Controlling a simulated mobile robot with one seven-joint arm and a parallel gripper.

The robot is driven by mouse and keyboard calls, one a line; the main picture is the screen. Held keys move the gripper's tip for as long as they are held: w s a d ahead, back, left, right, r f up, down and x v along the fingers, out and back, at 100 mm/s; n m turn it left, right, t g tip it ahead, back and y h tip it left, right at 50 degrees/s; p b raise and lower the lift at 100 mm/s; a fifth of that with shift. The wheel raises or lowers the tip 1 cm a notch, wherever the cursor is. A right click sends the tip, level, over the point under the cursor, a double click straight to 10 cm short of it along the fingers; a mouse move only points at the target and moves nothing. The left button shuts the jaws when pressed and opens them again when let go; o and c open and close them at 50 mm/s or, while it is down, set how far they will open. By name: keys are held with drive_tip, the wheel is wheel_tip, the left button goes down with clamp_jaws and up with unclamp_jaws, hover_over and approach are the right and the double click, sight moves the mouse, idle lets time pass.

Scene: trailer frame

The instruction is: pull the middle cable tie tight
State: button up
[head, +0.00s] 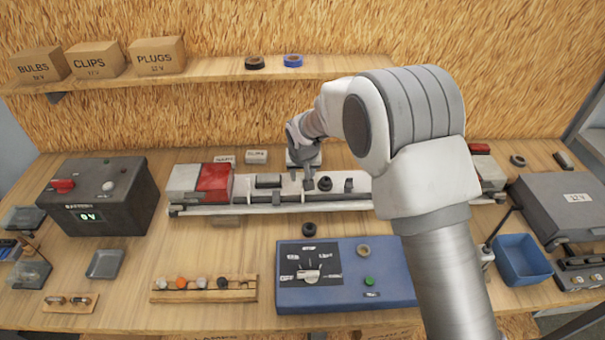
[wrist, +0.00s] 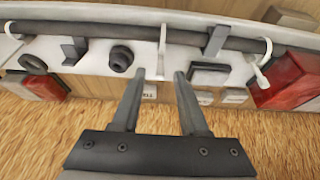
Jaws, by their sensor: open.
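The white middle cable tie (wrist: 162,42) stands across the dark cable (wrist: 190,36) on the pale trailer frame (wrist: 92,62) in the wrist view. Its tail points toward my gripper (wrist: 160,73). My gripper is open, with one fingertip on each side of the tail's end in the picture; I cannot tell whether they touch it. Other white ties show around the cable at the left (wrist: 11,32) and right (wrist: 260,62). In the head view my gripper (head: 308,182) is over the middle of the frame (head: 245,209), and my arm hides the frame's right part.
Dark clips (wrist: 214,42), a round dark fitting (wrist: 120,57) and a dark block (wrist: 208,74) sit along the frame near my fingers. Red lamps (head: 214,180) stand at its ends. A blue panel (head: 340,294) lies in front; a shelf (head: 200,76) with boxes is behind.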

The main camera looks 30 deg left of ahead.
drive_tip(key=shift+w+f, duration=0.1)
drive_tip(key=shift+f, duration=0.1)
clamp_jaws()
idle(1.4)
